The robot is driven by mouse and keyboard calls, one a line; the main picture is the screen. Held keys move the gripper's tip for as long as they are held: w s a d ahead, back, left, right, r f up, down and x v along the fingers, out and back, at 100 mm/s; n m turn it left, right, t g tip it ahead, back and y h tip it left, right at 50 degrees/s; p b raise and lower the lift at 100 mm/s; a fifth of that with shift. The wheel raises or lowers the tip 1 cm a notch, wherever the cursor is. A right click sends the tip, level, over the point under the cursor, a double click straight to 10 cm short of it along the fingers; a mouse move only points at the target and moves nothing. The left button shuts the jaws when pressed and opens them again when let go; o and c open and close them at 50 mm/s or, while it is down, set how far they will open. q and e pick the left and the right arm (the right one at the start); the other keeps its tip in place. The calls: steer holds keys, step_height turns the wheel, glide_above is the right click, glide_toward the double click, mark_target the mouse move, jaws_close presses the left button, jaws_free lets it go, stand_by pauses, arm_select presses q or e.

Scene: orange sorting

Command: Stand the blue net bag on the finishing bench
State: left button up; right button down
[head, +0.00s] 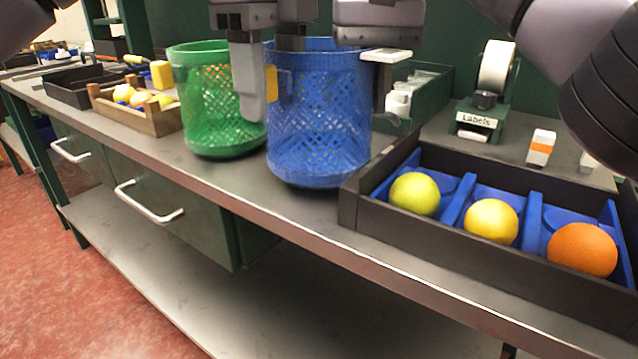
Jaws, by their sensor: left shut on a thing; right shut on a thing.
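The blue net bag (318,125) is upright and open-topped at the middle of the bench (225,172), near its front edge. Its base looks at or just above the bench top; I cannot tell if it touches. My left gripper (268,62) is shut on the bag's rim at the left. My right gripper (380,62) is shut on the rim at the right. The grippers hide parts of the rim. A yellow tag (271,84) shows at the bag's upper left.
A green net bag (205,125) with fruit stands close at the left. A dark tray (350,210) with blue dividers and three fruits is close at the right. A wooden crate (150,122) of fruit, a label dispenser (480,118) and a small orange-and-white box (540,148) are also on the bench.

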arm_select(q)
steer(key=shift+f+b, duration=0.4)
steer(key=shift+f, duration=0.25)
arm_select(e)
steer(key=shift+f, duration=0.55)
arm_select(q)
steer(key=o, duration=0.7)
arm_select(e)
steer(key=c, duration=1.6)
jaws_free()
arm_select(q)
steer(key=o, duration=0.4)
steer(key=shift+c, duration=0.2)
arm_select(e)
steer(key=o, duration=0.4)
arm_select(q)
steer(key=o, duration=0.4)
steer(key=shift+r, duration=0.1)
arm_select(e)
steer(key=o, duration=0.8)
arm_select(q)
steer(key=shift+r, duration=0.1)
